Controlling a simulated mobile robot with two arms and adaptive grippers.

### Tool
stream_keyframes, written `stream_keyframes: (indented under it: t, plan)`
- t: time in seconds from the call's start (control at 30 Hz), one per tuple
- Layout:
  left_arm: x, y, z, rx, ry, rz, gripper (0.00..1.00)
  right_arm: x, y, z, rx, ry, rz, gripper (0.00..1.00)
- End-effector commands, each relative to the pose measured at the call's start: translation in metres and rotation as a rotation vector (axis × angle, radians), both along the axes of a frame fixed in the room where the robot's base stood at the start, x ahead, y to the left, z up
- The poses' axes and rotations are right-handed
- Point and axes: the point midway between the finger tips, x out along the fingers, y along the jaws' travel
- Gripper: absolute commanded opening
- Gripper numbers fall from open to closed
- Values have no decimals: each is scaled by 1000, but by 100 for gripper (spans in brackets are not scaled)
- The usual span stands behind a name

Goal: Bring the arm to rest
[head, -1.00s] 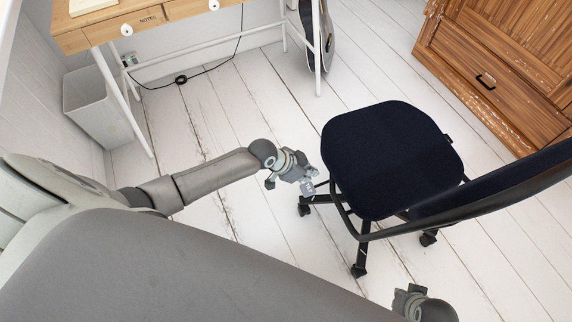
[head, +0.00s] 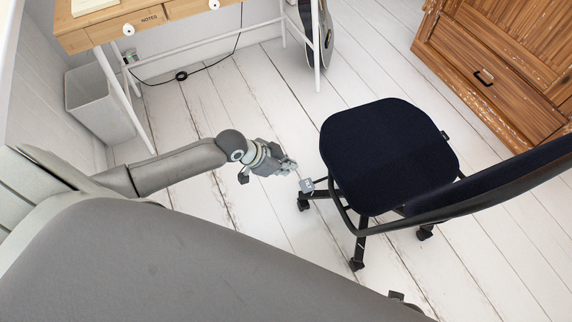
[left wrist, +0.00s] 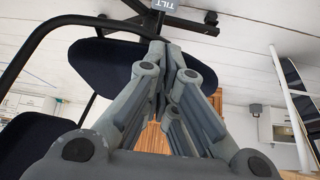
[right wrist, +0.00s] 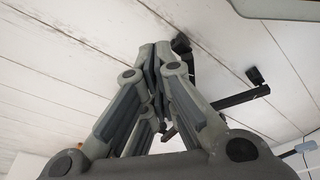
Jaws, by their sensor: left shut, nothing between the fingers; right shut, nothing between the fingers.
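My left gripper (head: 290,167) is in the middle of the head view, over the white floor and left of the dark blue chair. It is shut and empty, apart from the chair. In the left wrist view its fingertips (left wrist: 157,50) meet, with the chair seat behind them. My right gripper is shut and empty in the right wrist view, its fingertips (right wrist: 153,52) together. In the head view only a small piece of my right arm shows at the bottom edge.
The swivel chair (head: 385,155) has a lever tab (head: 307,185), labelled TILT in the left wrist view (left wrist: 160,5), close to my left gripper. A desk (head: 100,35), a waste bin (head: 98,105), a guitar (head: 318,35) and a wooden cabinet (head: 500,65) stand around. White floorboards between are clear.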

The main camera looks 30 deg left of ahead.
Motion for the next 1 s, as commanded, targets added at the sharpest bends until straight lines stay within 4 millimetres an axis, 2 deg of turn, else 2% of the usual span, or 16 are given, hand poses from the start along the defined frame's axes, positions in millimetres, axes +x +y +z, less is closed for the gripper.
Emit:
stream_keyframes:
  t: [0.37, 0.47, 0.57, 0.67, 0.77, 0.97, 1.0]
  plan:
    - [0, 0, -1, 0, 0, 1, 0, 1, 0, 1, 0, -1, 0, 0]
    - [-4, -4, -9, -1, 10, 21, 0, 1, 1, 1, 1, -2, 0, 0]
    - [-17, -9, -31, 7, 39, 81, 0, 1, 1, 1, 1, -2, 0, 0]
    - [-42, -11, -66, 31, 93, 182, 0, 1, 0, 1, 1, -1, 0, 0]
    - [-76, -9, -100, 68, 161, 293, 0, 0, 0, 1, 1, -1, 0, 0]
    - [-155, -3, -152, 157, 308, 478, 0, 0, 0, 1, 0, -1, 0, 0]
    - [-172, -3, -161, 176, 339, 510, 0, 0, 0, 1, 0, -1, 0, 0]
